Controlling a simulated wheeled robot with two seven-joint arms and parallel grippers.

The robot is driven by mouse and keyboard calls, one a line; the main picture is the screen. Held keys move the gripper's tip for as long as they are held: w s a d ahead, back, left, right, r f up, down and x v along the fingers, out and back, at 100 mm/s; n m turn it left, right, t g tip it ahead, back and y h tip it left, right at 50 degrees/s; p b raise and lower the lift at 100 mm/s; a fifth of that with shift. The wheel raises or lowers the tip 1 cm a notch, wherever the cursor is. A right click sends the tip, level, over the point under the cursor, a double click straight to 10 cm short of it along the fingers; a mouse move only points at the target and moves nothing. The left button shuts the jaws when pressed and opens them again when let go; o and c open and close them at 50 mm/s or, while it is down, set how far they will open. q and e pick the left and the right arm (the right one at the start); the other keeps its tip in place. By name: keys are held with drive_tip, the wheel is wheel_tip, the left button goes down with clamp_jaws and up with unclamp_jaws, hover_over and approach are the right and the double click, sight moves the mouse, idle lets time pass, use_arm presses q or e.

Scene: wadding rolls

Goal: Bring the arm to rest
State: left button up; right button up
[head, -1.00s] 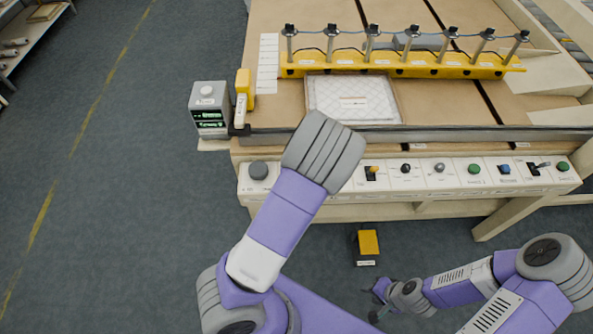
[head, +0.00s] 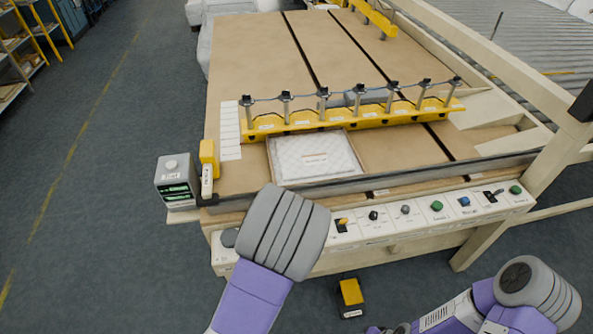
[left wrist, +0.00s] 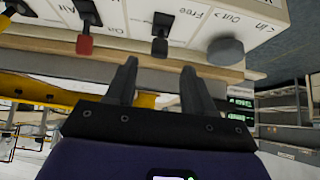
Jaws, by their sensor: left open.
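My left arm reaches up from the bottom of the head view, and its grey-ribbed joint covers part of the control panel's left end. My left gripper is hidden in that view. In the left wrist view my left gripper (left wrist: 158,88) has its two dark fingers spread apart with nothing between them. The control panel (left wrist: 135,22) appears upside down above the fingers, with a red-tipped lever (left wrist: 86,45), a black lever (left wrist: 160,45) and a grey round knob (left wrist: 225,52). My right arm is at the lower right of the head view, with its gripper out of frame.
A workbench (head: 250,60) carries a yellow rail (head: 350,115) with several posts and a framed white quilted pad (head: 315,157). A grey display box (head: 176,182) stands at its left corner. A yellow pedal (head: 351,292) is on the floor. The floor at left is clear.

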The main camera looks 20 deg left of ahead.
use_arm(q)
drive_tip(key=s+d+f+m+g+h, duration=0.2)
drive_tip(key=s+d+f+g+h, duration=0.15)
drive_tip(key=s+f, duration=0.35)
drive_tip(key=s+d+f+m+g+h, duration=0.1)
drive_tip(key=s+d+f+g+h, duration=0.1)
drive_tip(key=s+d+f, duration=0.5)
drive_tip(key=d+f+h, duration=0.1)
drive_tip(key=d+h, duration=0.1)
drive_tip(key=d, duration=0.1)
drive_tip(key=d+f+h, duration=0.1)
drive_tip(key=shift+s+d+f+m+g, duration=0.25)
drive_tip(key=shift+d+f+m, duration=0.05)
drive_tip(key=shift+d+f, duration=0.1)
